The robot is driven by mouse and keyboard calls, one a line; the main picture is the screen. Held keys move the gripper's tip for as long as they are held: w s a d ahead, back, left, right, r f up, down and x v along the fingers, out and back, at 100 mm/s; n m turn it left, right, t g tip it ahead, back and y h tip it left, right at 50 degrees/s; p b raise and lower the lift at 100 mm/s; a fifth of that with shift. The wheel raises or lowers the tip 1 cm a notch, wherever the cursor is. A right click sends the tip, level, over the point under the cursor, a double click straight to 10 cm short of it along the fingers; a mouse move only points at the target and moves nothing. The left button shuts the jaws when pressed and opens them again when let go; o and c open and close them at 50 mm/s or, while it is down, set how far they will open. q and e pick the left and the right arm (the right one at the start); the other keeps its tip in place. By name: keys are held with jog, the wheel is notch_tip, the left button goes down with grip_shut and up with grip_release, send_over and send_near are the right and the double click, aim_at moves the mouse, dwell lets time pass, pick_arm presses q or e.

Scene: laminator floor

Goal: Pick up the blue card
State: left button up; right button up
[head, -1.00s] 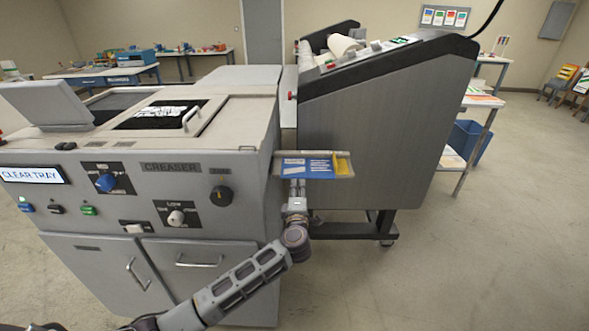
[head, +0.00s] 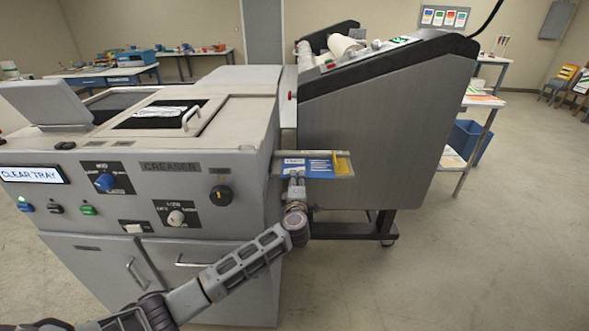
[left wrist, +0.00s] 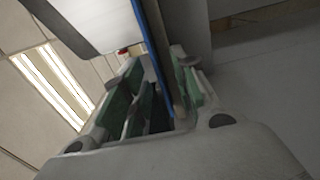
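The blue card (head: 308,168) lies on a small shallow tray (head: 345,176) that sticks out at the right side of the creaser. It has white print and a yellow part at its right. My left gripper (head: 296,184) is at the tray's front edge, reaching up from below. In the left wrist view, a thin blue edge of the card (left wrist: 154,50) runs between the spread fingers of the gripper (left wrist: 160,88). The fingers look apart, with a gap around the edge; contact is hard to tell. My right gripper is not in view.
The grey creaser (head: 150,200) with knobs and a "CLEAR TRAY" display (head: 34,175) stands at left, close beside my arm. A large grey machine (head: 380,130) stands just behind the tray. The floor at right is clear, with a blue bin (head: 468,142) farther back.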

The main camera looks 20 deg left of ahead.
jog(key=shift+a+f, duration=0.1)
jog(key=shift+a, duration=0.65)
pick_arm(q)
grip_shut()
notch_tip(320, 180, up, 8)
jog(key=f+p, duration=0.1)
jog(key=p, duration=0.1)
jog(key=v, duration=1.8)
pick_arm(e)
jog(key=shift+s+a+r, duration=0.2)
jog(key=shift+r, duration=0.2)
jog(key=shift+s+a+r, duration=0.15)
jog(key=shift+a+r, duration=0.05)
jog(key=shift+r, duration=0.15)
pick_arm(q)
jog(key=shift+r, duration=0.15)
